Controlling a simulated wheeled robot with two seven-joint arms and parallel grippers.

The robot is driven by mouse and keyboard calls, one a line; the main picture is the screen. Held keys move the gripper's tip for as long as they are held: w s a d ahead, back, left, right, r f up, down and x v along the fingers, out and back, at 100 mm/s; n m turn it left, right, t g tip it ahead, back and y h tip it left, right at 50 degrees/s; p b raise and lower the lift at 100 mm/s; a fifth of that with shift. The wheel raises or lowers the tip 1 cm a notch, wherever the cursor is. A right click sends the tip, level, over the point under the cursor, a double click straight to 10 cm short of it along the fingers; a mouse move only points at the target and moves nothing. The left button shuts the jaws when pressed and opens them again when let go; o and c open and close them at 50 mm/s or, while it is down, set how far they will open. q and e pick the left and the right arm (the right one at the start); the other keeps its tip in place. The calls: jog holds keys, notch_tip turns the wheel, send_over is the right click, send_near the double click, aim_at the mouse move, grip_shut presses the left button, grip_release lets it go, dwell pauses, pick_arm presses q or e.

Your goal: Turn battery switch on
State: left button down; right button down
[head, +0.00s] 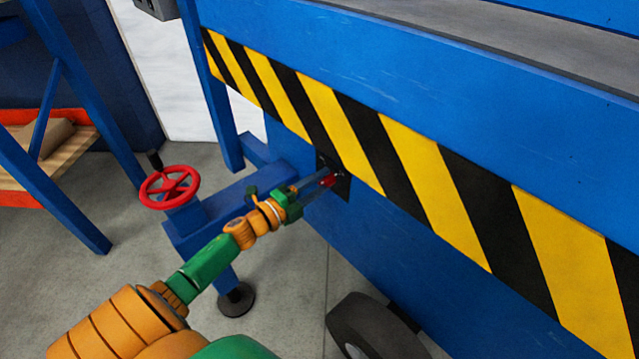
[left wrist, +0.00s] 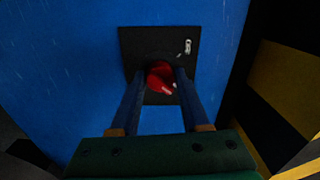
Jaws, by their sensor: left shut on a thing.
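The battery switch is a red knob (left wrist: 161,76) on a black square plate (left wrist: 150,42) set in the blue panel. In the head view the red knob (head: 327,181) shows small, just below the striped band. My left gripper (head: 320,180) reaches it from the left. In the left wrist view the two fingers of my left gripper (left wrist: 160,82) stand on either side of the knob and are shut on it. Part of the knob is hidden by the fingers. A small white mark is on the plate. My right gripper is not in view.
A yellow and black striped band (head: 361,134) runs along the blue machine above the switch. A red handwheel (head: 169,187) stands left of my left arm. A black wheel (head: 372,329) is below. Grey floor (head: 290,290) is open beneath my arm.

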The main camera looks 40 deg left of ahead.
pick_arm(q)
jog(key=shift+m, duration=0.6)
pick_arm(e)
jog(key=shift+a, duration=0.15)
pick_arm(q)
jog(key=shift+c, duration=2)
grip_release()
jog(key=shift+s, duration=0.35)
jog(key=p+v, duration=0.1)
jog(key=v, duration=0.5)
jog(key=shift+s+a, duration=0.15)
jog(key=shift+a, duration=0.05)
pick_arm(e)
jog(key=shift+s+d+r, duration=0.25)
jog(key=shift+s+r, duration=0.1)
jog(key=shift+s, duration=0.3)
